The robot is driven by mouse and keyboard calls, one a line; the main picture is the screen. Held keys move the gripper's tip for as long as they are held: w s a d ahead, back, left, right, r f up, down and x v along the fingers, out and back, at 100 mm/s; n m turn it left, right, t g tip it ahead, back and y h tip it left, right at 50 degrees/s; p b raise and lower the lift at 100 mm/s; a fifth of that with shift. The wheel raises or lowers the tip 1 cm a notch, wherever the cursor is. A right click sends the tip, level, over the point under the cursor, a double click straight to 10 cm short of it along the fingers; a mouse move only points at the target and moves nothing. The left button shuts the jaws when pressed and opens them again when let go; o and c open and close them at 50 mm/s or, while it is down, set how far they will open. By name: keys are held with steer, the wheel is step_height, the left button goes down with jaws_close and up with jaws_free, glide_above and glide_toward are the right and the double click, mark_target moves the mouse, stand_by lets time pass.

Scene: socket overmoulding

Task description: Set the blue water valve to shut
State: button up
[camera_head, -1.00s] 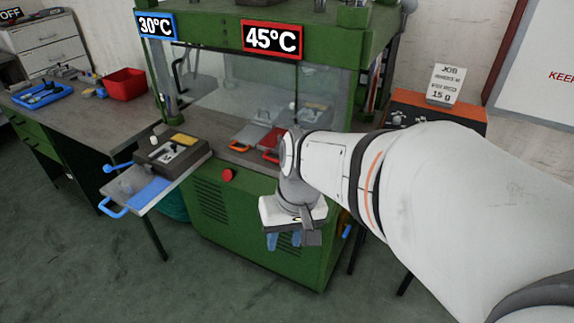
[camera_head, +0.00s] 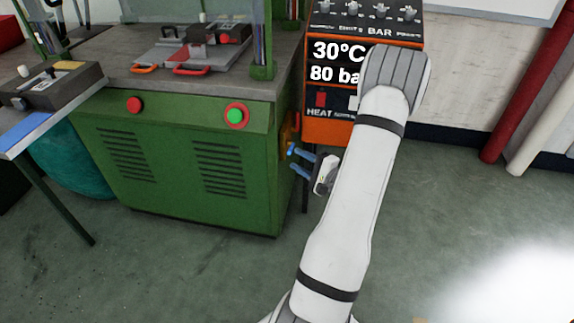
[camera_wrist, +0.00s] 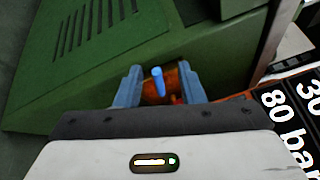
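The blue water valve (camera_wrist: 158,80) shows in the wrist view as a short blue lever in front of an orange-brown plate (camera_wrist: 178,78) on the green machine's side. In the head view the lever (camera_head: 291,148) is a small bright blue spot at the machine's right side, partly hidden by a finger. My gripper (camera_head: 297,160) is open, its blue fingers pointing at that side. In the wrist view the lever stands between the fingertips of my gripper (camera_wrist: 158,68), with gaps on both sides. I cannot tell how deep between the fingers it sits.
The green machine (camera_head: 180,165) carries a red button (camera_head: 134,105) and a green button (camera_head: 236,115) on its front. An orange control unit (camera_head: 325,130) reading 30°C and 80 bar stands close behind my arm. The floor right of my arm is clear.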

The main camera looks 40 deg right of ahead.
mark_target(290, 150)
steer(key=shift+m+t+h, duration=0.3)
steer(key=shift+m+h, duration=0.2)
steer(key=shift+h, duration=0.3)
steer(key=w, duration=0.2)
steer(key=w+d+f+b, duration=0.1)
steer(key=w, duration=0.4)
steer(key=shift+d+f+b, duration=0.15)
steer(key=shift+f+b, duration=0.25)
steer(key=shift+s, duration=0.1)
jaws_close()
